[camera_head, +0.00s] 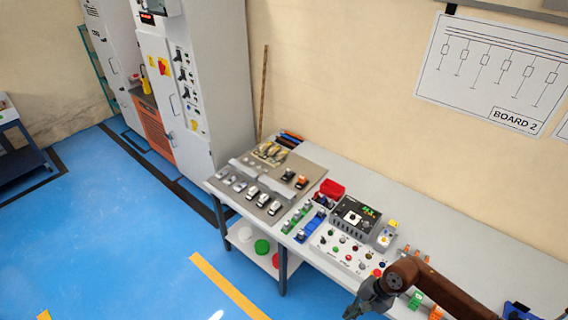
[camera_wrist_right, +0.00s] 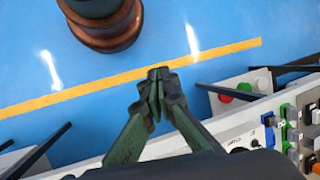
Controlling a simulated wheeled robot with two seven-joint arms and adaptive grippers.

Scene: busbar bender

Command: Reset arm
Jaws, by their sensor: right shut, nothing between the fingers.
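My right arm comes in from the lower right of the head view, with its brown links over the front part of the workbench (camera_head: 468,254). My right gripper (camera_head: 357,309) is dark and hangs at the bench's front edge, near the button panel. In the right wrist view the same gripper (camera_wrist_right: 158,76) has its two green-grey fingers brought together at the tips, with nothing between them. Blue floor shows behind the fingertips. My left gripper is in neither view.
The bench holds a button panel (camera_head: 346,250), a black control box (camera_head: 355,217), a red item (camera_head: 332,188) and a grey board with switches (camera_head: 238,190). Grey cabinets (camera_head: 218,75) stand at the back left. The blue floor (camera_head: 130,235) left of the bench is clear.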

